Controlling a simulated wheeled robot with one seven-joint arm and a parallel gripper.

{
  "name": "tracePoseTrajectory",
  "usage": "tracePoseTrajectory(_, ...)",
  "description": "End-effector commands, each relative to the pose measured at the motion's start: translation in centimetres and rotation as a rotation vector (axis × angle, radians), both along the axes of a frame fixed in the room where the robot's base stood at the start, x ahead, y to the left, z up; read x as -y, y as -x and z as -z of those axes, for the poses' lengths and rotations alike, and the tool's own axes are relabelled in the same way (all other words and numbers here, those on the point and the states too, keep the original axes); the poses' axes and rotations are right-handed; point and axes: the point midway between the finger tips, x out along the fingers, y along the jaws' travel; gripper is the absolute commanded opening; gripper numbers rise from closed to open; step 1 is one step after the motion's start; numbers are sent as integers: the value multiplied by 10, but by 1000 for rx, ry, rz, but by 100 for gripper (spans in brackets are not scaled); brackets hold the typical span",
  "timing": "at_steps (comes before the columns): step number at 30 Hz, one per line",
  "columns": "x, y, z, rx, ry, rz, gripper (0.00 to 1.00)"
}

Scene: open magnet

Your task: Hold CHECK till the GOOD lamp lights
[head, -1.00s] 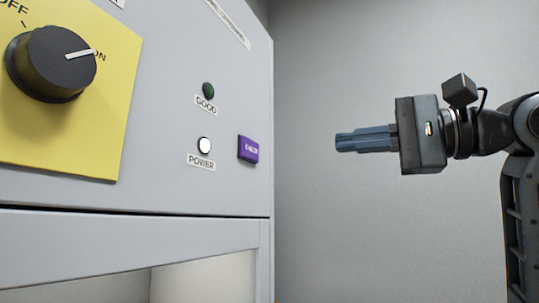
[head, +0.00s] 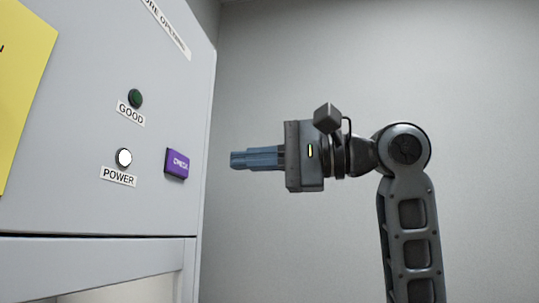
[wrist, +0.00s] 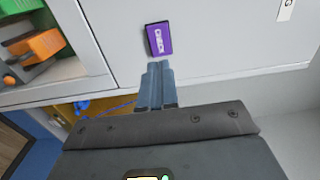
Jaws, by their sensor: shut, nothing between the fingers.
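The purple CHECK button (head: 177,163) sits on the pale grey panel, near its right edge. It also shows in the wrist view (wrist: 159,39), just beyond my fingertips. The GOOD lamp (head: 135,98) is dark green and looks unlit. The POWER lamp (head: 124,158) is white and looks lit. My gripper (head: 233,160) is shut and empty, its fingers pointing left at about the button's height. In the head view a gap shows between the fingertips and the button. The fingers also show in the wrist view (wrist: 158,68).
A yellow plate (head: 18,90) is cut off at the left of the head view. Below the panel is a recess; the wrist view shows an orange thing (wrist: 38,46) and a green thing (wrist: 20,6) inside an opening. The wall on the right is bare.

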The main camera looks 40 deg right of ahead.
Motion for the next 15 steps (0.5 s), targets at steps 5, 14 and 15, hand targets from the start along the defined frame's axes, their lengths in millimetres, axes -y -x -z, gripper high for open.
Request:
tracePoseTrajectory(5, -21, -29, -1, -1, 0, -1, 0)
tracePoseTrajectory(14, -44, -61, -1, 0, 0, 0, 0)
tracePoseTrajectory(15, -46, -63, -1, 1, -1, 0, 0)
